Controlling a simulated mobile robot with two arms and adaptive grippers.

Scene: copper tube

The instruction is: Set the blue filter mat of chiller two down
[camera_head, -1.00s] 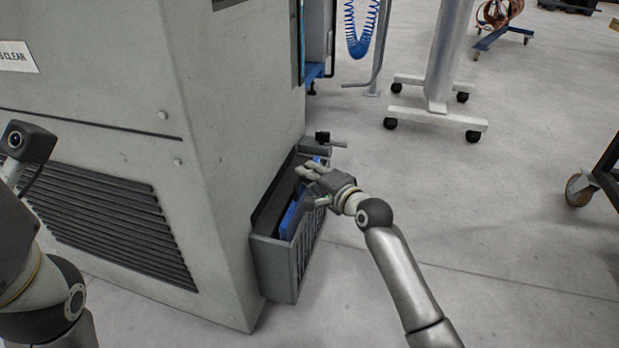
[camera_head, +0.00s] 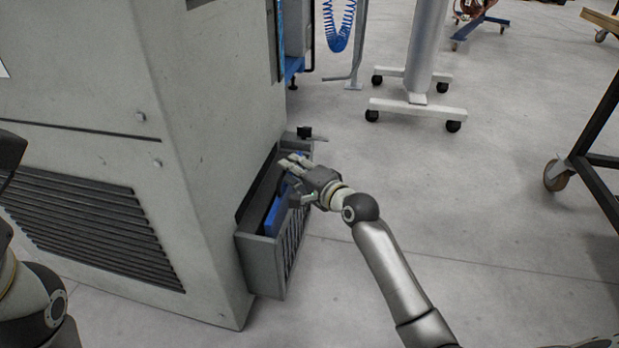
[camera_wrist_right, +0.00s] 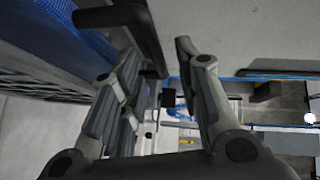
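The blue filter mat (camera_head: 275,213) stands in a grey slotted holder (camera_head: 258,262) on the side of the grey chiller cabinet (camera_head: 190,130). Only its upper part shows above the holder's wall. My right gripper (camera_head: 289,167) is at the holder's top, over the far part of the mat. In the right wrist view its fingers (camera_wrist_right: 155,62) are apart with nothing between them. The blue mat (camera_wrist_right: 92,38) lies to the left of the fingers there, outside the gap. My left gripper is out of view; only part of my left arm shows at the left edge.
A dark fitting (camera_head: 304,132) sits just behind the holder. A white wheeled stand (camera_head: 415,107) is at the back, and a dark cart with a caster (camera_head: 557,176) is at the right. The floor (camera_head: 480,240) between holder and cart is clear.

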